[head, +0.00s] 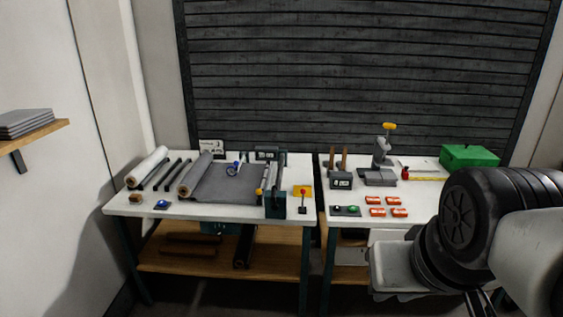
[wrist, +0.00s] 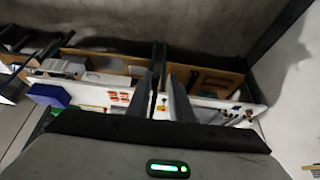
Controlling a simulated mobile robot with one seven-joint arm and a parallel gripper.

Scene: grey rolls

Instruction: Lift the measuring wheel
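I cannot tell for certain which item is the measuring wheel. A small blue round item (head: 233,169) with a pale part lies on the grey sheet on the left table, and may be it. A yellow piece with a red-topped dark stick (head: 303,195) stands near that table's right end. My gripper (wrist: 163,80) shows in the wrist view with its two fingers apart and nothing between them. It is away from the tables, and my arm fills the right of the head view. The wrist view shows the tables from afar, with small items too tiny to name.
The grey sheet (head: 228,187) runs from a roll (head: 195,174) on the left table (head: 180,212). A wall shelf (head: 32,133) juts out at left.

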